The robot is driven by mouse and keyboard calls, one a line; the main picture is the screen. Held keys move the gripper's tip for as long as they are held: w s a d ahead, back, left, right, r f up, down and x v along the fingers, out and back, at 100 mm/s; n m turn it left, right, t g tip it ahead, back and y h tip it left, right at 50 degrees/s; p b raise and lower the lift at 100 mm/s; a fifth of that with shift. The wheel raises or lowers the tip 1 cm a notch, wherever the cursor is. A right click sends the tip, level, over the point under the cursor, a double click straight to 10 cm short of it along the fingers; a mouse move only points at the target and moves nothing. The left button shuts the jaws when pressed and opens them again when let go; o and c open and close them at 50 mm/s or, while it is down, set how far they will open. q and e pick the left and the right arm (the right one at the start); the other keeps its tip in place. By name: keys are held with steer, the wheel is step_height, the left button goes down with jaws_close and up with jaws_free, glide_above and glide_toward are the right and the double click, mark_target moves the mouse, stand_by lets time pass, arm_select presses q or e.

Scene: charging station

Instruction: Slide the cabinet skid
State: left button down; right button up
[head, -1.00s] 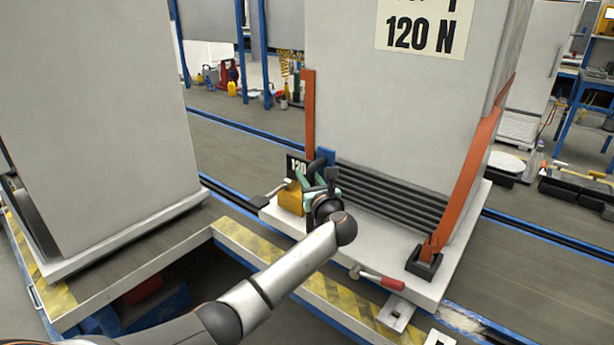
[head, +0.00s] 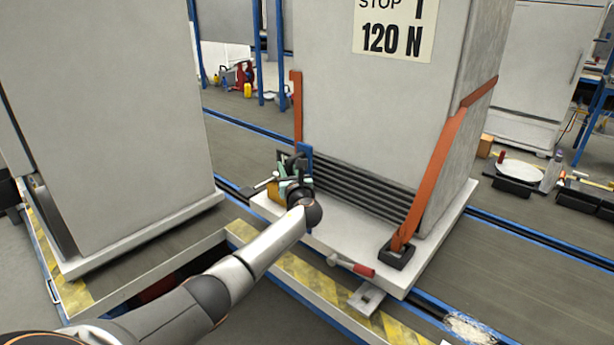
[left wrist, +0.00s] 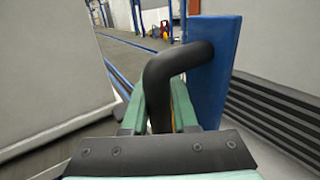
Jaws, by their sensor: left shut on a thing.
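A tall grey cabinet (head: 375,110) with a "STOP 1 120 N" label stands upright on a white skid (head: 345,240), held by orange straps (head: 440,165). My left gripper (head: 293,182) is at the skid's front left corner in the head view. In the left wrist view, its green-padded fingers (left wrist: 160,112) are shut around a bent black handle (left wrist: 160,75). The handle joins a blue upright plate (left wrist: 214,65) beside the cabinet's black ribs. The arm hides part of the skid's front edge. My right gripper is not in view.
Another grey cabinet (head: 110,120) stands on a white base at the left, with a narrowed gap to the skid. Yellow-black striped edging (head: 300,275) borders an open pit in front. A red-handled lever (head: 352,265) sits at the skid's front. Blue rails (head: 540,244) run behind.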

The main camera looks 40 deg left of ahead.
arm_select(q)
steer(key=shift+s+a+f, duration=0.1)
steer(key=shift+s+a, duration=0.05)
steer(key=shift+a, duration=0.1)
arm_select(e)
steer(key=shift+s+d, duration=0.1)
arm_select(q)
steer(key=c, duration=1.1)
jaws_free()
steer(key=shift+o, duration=0.6)
steer(key=shift+s, duration=0.1)
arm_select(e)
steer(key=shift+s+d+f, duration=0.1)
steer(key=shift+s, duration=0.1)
arm_select(q)
steer(key=shift+d, duration=0.15)
